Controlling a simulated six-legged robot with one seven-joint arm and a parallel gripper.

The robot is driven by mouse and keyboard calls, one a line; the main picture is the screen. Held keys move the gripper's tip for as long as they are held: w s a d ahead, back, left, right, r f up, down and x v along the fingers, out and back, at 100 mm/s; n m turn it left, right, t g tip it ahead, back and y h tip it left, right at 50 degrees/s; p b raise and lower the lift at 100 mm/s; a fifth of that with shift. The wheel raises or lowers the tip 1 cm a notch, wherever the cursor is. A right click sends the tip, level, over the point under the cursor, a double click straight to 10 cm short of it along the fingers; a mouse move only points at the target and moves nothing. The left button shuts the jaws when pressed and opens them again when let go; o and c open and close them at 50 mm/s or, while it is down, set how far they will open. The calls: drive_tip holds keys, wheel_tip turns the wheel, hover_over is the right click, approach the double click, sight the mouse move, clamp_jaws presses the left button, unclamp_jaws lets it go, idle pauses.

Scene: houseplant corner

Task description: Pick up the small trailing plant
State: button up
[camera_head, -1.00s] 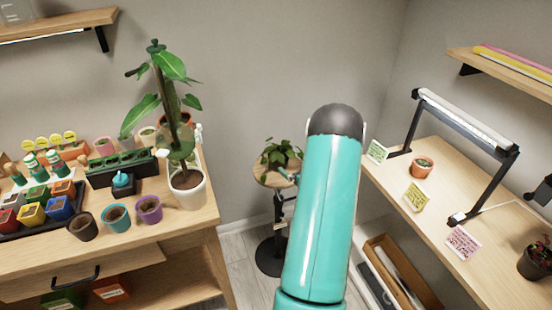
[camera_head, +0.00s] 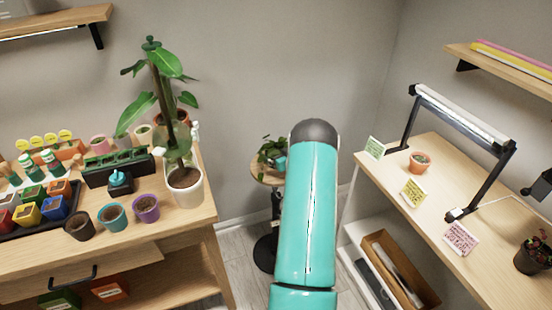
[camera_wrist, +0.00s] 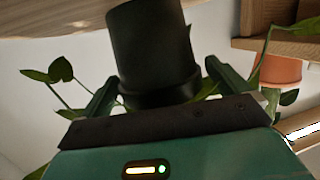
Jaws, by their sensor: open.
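The small trailing plant (camera_head: 270,148), with green leaves, stands on a small round wooden-topped stand (camera_head: 262,179) between the two tables. My arm partly hides it. In the wrist view, which looks upside down, a dark round pot (camera_wrist: 152,45) with leaves around its rim appears to be this plant's pot. My gripper (camera_wrist: 163,92) is open, with one finger on each side of the pot near its rim. I cannot tell whether either finger touches it. In the head view, only a bit of teal shows beside the plant.
The left table (camera_head: 190,222) holds a tall plant in a white pot (camera_head: 187,190) and several small pots. The right table (camera_head: 420,222) holds a lamp, cards and a terracotta pot (camera_head: 419,162). A terracotta pot (camera_wrist: 278,70) shows in the wrist view. Floor shows around the stand.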

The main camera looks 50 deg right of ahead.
drive_tip(key=shift+w+d+f, duration=0.1)
drive_tip(key=shift+w+d, duration=0.1)
drive_tip(key=shift+w, duration=0.3)
drive_tip(key=shift+c, duration=0.2)
drive_tip(key=c, duration=1)
